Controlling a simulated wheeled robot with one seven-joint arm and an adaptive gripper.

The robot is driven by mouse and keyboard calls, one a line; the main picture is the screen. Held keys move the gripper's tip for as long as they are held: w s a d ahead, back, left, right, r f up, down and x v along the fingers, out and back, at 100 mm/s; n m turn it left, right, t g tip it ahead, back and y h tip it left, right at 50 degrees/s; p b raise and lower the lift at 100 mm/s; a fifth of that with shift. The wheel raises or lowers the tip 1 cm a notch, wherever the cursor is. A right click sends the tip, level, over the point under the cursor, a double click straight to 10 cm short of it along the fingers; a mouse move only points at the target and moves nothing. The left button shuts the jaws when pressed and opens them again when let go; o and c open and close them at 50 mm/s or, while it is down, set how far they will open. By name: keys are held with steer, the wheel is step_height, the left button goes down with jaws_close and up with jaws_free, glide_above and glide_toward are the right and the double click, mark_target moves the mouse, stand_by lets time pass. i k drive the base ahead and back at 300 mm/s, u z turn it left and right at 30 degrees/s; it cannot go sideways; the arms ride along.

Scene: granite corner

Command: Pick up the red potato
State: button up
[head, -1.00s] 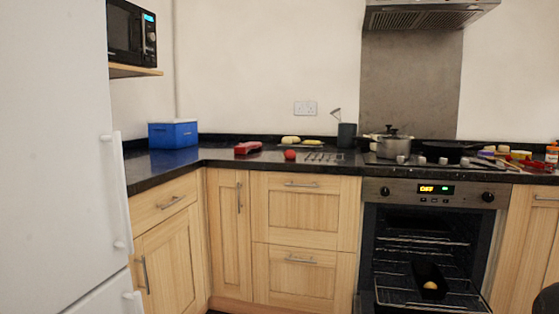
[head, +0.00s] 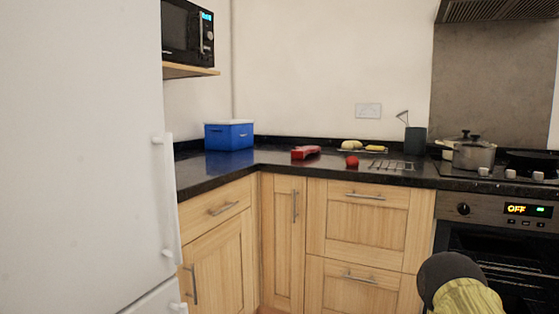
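A small round red potato (head: 352,161) sits on the dark granite counter (head: 215,175) in the head view, right of the corner. It lies between a red object (head: 305,152) and a metal rack (head: 392,165), apart from both. My gripper is not in the head view. A dark rounded part of my arm with a yellowish section shows at the lower right, well below and to the right of the potato.
A blue box (head: 229,135) stands in the counter corner. Behind the potato are pale and yellow food items (head: 362,147) and a dark utensil pot (head: 415,140). A saucepan (head: 474,154) stands on the hob at right. A white fridge (head: 80,160) blocks the left.

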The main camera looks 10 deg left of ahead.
mark_target(351, 161)
steer(key=u, duration=0.35)
steer(key=i, duration=1.2)
steer(key=z, duration=0.4)
